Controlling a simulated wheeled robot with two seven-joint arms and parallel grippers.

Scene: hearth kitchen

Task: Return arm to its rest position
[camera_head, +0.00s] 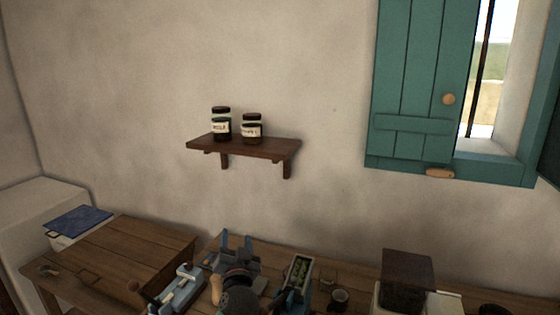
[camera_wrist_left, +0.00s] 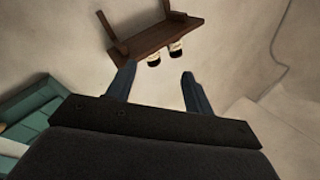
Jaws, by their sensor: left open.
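My left gripper (camera_head: 237,243) is low in the middle of the head view, above the back of the wooden worktop, with its two blue-grey fingers apart and pointing toward the wall. In the left wrist view its open fingers (camera_wrist_left: 158,72) stand apart with nothing between them. The wall shelf and its jars lie beyond the fingertips there, clear of them. My right gripper is not clearly seen in either view.
A dark wooden shelf (camera_head: 260,148) holds two labelled jars (camera_head: 221,126) (camera_head: 252,130). A teal shutter (camera_head: 415,80) is at the right. A dark box (camera_head: 407,272) stands at the worktop's back right. The wall around the shelf is clear.

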